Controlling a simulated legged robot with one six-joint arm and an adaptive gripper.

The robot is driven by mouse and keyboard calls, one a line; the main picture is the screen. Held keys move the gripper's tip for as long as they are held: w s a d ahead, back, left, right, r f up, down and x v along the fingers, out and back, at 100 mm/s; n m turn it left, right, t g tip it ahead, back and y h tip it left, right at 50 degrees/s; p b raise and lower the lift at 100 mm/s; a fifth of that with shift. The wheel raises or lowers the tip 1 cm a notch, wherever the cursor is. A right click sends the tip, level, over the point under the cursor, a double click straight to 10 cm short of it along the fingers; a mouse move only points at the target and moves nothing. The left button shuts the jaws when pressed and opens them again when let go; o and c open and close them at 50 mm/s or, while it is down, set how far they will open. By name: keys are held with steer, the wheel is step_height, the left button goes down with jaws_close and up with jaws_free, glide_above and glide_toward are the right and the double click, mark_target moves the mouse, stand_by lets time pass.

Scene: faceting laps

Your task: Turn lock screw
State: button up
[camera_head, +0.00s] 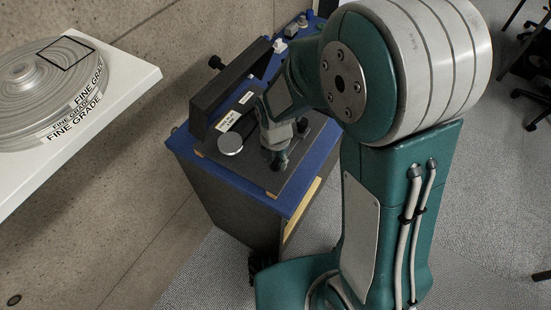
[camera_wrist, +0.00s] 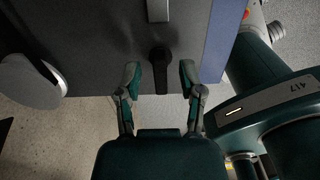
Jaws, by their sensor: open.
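My gripper (camera_wrist: 160,72) is open in the wrist view, with one finger on each side of a dark, round-ended piece (camera_wrist: 160,60) at the plate's edge. A gap shows on both sides, so the fingers look apart from it. This may be the lock screw; I cannot tell for sure. In the head view my gripper (camera_head: 277,158) is low over the dark plate (camera_head: 262,178) of the blue-topped machine, and the dark piece is hidden or too small to tell there. A black knob (camera_head: 216,62) sticks out of the machine's black bracket (camera_head: 228,91) at the back.
A silver disc (camera_head: 230,143) sits left of my gripper; it also shows in the wrist view (camera_wrist: 34,80). A white shelf (camera_head: 130,90) holds stacked laps (camera_head: 40,85) at the far left, by the concrete wall. Carpeted floor lies right of the machine.

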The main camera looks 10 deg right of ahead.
jaws_close()
steer(key=shift+m, duration=0.4)
steer(key=m, duration=0.4)
steer(key=shift+a+m, duration=0.1)
steer(key=shift+m, duration=0.3)
steer(key=m, duration=0.5)
steer(key=shift+r, duration=0.1)
steer(key=m, duration=0.6)
steer(key=shift+w, duration=0.1)
steer(key=m, duration=0.5)
